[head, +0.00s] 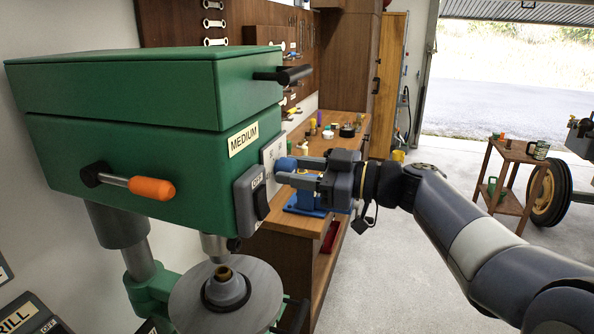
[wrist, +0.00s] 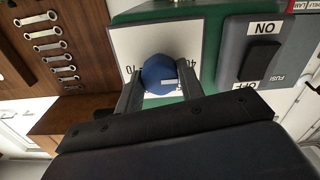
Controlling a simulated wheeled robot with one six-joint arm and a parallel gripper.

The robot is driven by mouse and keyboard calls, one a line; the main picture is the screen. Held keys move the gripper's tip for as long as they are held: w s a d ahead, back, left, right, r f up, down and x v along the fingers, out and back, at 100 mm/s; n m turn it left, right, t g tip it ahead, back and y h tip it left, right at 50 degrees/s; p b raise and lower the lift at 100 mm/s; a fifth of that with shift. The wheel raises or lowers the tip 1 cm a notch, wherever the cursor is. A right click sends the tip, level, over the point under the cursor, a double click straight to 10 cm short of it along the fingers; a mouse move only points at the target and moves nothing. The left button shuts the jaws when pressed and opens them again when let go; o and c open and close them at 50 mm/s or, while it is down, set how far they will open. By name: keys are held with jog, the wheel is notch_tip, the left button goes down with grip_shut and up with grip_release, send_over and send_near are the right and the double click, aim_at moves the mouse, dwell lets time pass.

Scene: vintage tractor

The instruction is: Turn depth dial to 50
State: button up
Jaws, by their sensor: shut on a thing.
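The depth dial is a round blue knob with a white pointer mark. In the wrist view the dial (wrist: 160,74) sits on a white scale plate (wrist: 122,42) with black numbers, partly hidden by my fingers. The dial also shows in the head view (head: 286,164), on the side of the green drill press head (head: 150,130). My gripper (wrist: 160,88) is shut on the dial, one finger on each side. In the head view my gripper (head: 297,172) reaches the dial from the right. The white mark points right in the wrist view, near a partly covered number that starts with 4.
A black ON/OFF switch (wrist: 259,60) is close beside the dial. An orange-tipped lever (head: 150,187) sticks out of the drill's front. A wooden workbench (head: 345,125) stands behind, with a blue vise (head: 305,203) on it.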

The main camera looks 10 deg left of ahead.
jog(key=shift+b, duration=0.35)
jog(key=m+b, duration=0.4)
jog(key=m, duration=0.4)
jog(key=shift+b, duration=0.4)
jog(key=shift+m, duration=1.7)
jog(key=o, duration=1)
